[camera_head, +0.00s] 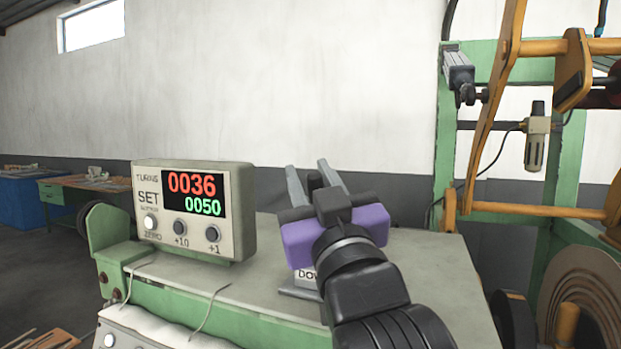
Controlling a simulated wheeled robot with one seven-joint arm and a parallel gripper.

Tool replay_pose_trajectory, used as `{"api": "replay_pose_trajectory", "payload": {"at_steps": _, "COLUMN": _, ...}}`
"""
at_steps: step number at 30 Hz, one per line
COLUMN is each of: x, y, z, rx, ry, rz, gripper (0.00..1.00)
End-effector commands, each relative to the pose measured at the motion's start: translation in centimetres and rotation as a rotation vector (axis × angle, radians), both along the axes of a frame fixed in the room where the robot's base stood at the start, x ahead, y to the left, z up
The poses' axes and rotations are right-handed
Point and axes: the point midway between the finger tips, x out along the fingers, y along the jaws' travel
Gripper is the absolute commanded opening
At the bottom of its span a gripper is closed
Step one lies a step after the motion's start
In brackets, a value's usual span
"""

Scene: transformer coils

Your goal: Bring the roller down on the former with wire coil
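My gripper (308,172), with a purple body and two grey fingers, is over the bench in the middle. Its fingers point away and stand apart. A small dark piece shows between them; I cannot tell whether it is a lever knob or part of my gripper. Below is a small grey base (298,292) with a label partly reading "DO", mostly hidden by my arm. At the right, an orange swing frame (490,110) is on the green machine frame. A dark red cylinder, possibly the roller (603,98), is at the right edge. Ringed brown windings, possibly the coil (597,296), are at lower right, cut off.
A counter box (240,205) on the green-grey bench (430,265) reads 0036 in red and 0050 in green, with several buttons. A pneumatic cylinder (458,70) and a filter unit (537,140) are on the machine. The bench top right of my arm is clear.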

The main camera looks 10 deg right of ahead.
Motion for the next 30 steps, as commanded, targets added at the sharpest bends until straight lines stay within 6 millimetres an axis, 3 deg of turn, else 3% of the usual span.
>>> {"api": "replay_pose_trajectory", "payload": {"at_steps": 11, "x": -0.2, "y": 0.0, "z": -0.1, "rx": 0.0, "ry": 0.0, "rz": 0.0, "gripper": 0.4}}
{"api": "replay_pose_trajectory", "payload": {"at_steps": 24, "x": -5.7, "y": -0.1, "z": -2.8, "rx": 0.0, "ry": 0.0, "rz": 0.001, "gripper": 0.4}}
{"api": "replay_pose_trajectory", "payload": {"at_steps": 30, "x": -7.0, "y": -0.1, "z": -3.4, "rx": 0.001, "ry": 0.001, "rz": 0.001, "gripper": 0.4}}
